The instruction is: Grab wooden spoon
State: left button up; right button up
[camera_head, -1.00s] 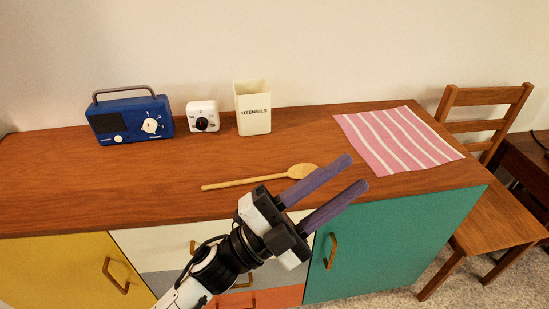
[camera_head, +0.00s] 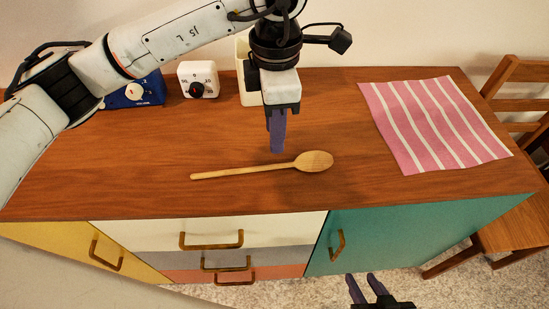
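The wooden spoon (camera_head: 242,172) lies flat on the brown cabinet top, with its bowl to the right and its handle to the left. My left gripper (camera_head: 277,151) points down just behind the spoon, near the bowl end of the handle, and does not hold it. Its purple fingers overlap in this view, so their gap is hidden. My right gripper (camera_head: 367,283) is low at the bottom edge, in front of the teal door, with its two fingers apart and nothing between them.
On the cabinet top (camera_head: 120,185), a blue radio (camera_head: 150,92) and a utensils holder (camera_head: 243,60) are partly hidden by my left arm. A white timer (camera_head: 198,80) stands between them. A pink striped cloth (camera_head: 435,125) lies right. A wooden chair (camera_head: 510,215) stands beyond.

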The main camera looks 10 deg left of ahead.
aim_at(273, 165)
pick_arm(q)
notch_tip(273, 165, down, 3)
jog(key=shift+s+r, duration=0.1)
jog(key=f, duration=0.4)
jog(key=shift+s+a+f+p, duration=0.15)
jog(key=shift+s+f+p, duration=0.05)
jog(key=shift+s+p, duration=0.2)
jog(key=shift+w+f, duration=0.1)
jog(key=shift+f, duration=0.3)
grip_shut()
